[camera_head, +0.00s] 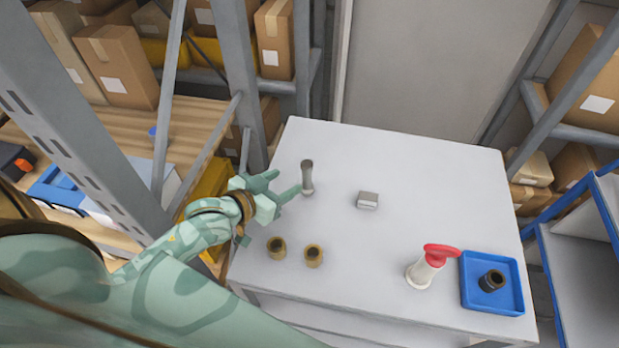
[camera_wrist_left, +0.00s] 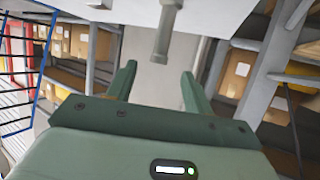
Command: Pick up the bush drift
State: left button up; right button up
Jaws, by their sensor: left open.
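The bush drift (camera_head: 307,178) looks like a slim grey rod with a darker, wider top end. It stands upright near the left side of the white table. My left gripper (camera_head: 287,183) is open and empty, just left of the drift, with its fingers pointing toward it. In the left wrist view the drift (camera_wrist_left: 163,32) shows beyond the open fingertips (camera_wrist_left: 159,72), roughly in line with the gap between them. It does not appear to be between the fingers. My right gripper is not in view.
Two brass bushes (camera_head: 276,247) stand at the white table's (camera_head: 410,160) front left. A small grey block (camera_head: 367,200) sits mid-table. A white item with a red handle (camera_head: 437,255) stands beside a blue tray (camera_head: 510,300) holding a dark ring (camera_head: 491,280). A grey rack post (camera_head: 233,60) rises behind my left arm.

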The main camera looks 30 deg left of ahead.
aim_at(304, 172)
pick_arm(q)
jog(key=b+x, duration=0.1)
jog(key=x, duration=0.5)
jog(key=shift+s+f, duration=0.1)
jog(key=shift+w+d+f, duration=0.15)
jog(key=shift+w, duration=0.3)
jog(key=b+x, duration=0.1)
jog(key=x, duration=0.4)
jog(key=shift+f, duration=0.1)
jog(key=shift+s, duration=0.1)
jog(key=shift+c, duration=0.2)
jog(key=c, duration=1)
grip_shut()
jog(key=shift+r, duration=0.25)
